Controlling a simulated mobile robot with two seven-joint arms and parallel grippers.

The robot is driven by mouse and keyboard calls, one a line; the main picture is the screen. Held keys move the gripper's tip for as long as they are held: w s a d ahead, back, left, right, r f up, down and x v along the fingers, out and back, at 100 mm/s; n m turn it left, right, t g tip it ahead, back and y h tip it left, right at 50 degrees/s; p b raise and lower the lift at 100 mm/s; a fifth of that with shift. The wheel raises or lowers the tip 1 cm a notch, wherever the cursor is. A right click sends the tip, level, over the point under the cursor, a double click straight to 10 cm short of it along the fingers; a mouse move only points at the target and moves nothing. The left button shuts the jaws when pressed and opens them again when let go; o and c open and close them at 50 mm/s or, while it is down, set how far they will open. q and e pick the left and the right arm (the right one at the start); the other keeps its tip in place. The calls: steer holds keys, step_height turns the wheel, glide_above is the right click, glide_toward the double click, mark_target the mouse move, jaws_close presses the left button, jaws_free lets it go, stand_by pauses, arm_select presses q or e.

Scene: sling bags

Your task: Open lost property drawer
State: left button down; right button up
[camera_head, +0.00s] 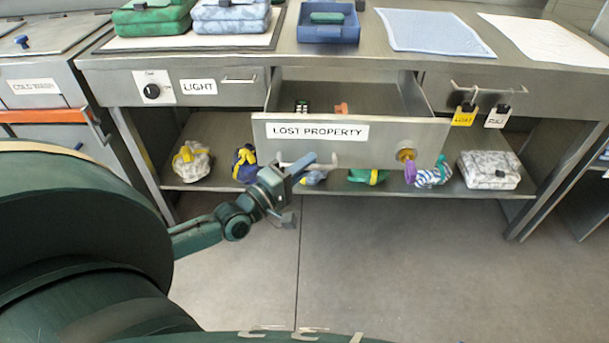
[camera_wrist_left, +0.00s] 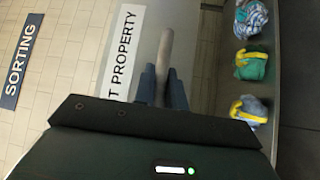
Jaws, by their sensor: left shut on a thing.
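The lost property drawer (camera_head: 375,143) is a metal drawer under the counter, pulled out towards me so that its inside shows. Its front carries a white LOST PROPERTY label, and the label also shows in the left wrist view (camera_wrist_left: 124,50). My left gripper (camera_head: 305,168) is at the left part of the drawer front, shut on the bar handle (camera_head: 327,162). In the left wrist view the handle (camera_wrist_left: 166,52) runs between the two dark fingers. A few small items (camera_head: 302,107) lie inside the drawer. My right gripper is not in view.
The lower shelf (camera_head: 400,187) holds several bundled bags and a patterned grey case (camera_head: 488,169). A blue tray (camera_head: 328,29), folded bags and cloths lie on the counter. Yellow and white tags (camera_head: 464,115) hang at the right. The floor (camera_head: 400,265) in front is clear.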

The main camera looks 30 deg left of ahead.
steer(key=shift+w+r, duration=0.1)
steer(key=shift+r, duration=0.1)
arm_select(q)
steer(key=c, duration=1.5)
jaws_free()
steer(key=shift+o, duration=0.2)
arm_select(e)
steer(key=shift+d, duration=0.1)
arm_select(q)
steer(key=shift+s, duration=0.25)
steer(key=p+v, duration=0.1)
steer(key=v, duration=1.1)
steer(key=shift+s+p, duration=0.3)
steer(key=shift+s, duration=0.05)
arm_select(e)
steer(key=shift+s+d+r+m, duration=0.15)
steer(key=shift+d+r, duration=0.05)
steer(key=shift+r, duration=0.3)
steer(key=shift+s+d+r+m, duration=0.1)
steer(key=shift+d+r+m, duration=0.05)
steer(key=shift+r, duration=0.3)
arm_select(q)
steer(key=shift+a+f, duration=0.15)
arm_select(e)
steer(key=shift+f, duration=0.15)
